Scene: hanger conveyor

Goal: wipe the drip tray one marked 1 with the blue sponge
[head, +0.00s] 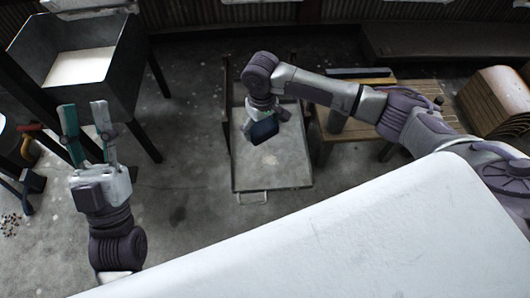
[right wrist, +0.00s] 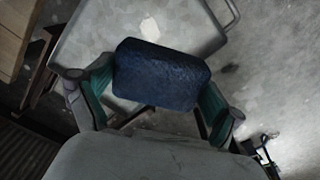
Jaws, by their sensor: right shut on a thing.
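The blue sponge (head: 265,130) is held in my right gripper (head: 262,117), over the upper middle of a grey drip tray (head: 270,172). In the right wrist view the sponge (right wrist: 161,75) sits between the two green-padded fingers of the right gripper (right wrist: 155,95). The tray (right wrist: 95,35) lies behind it, with a pale patch (right wrist: 150,29) and a wire handle at one end. I cannot tell whether the sponge touches the tray. No number is readable on it. My left gripper (head: 83,106) is open and empty at the left, away from the tray.
A dark open bin (head: 106,42) on legs stands at the upper left. A wooden bench (head: 350,133) stands right of the tray, and a stack of curved brown panels (head: 500,103) is further right. A large white surface (head: 330,245) fills the lower right. Floor between left arm and tray is clear.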

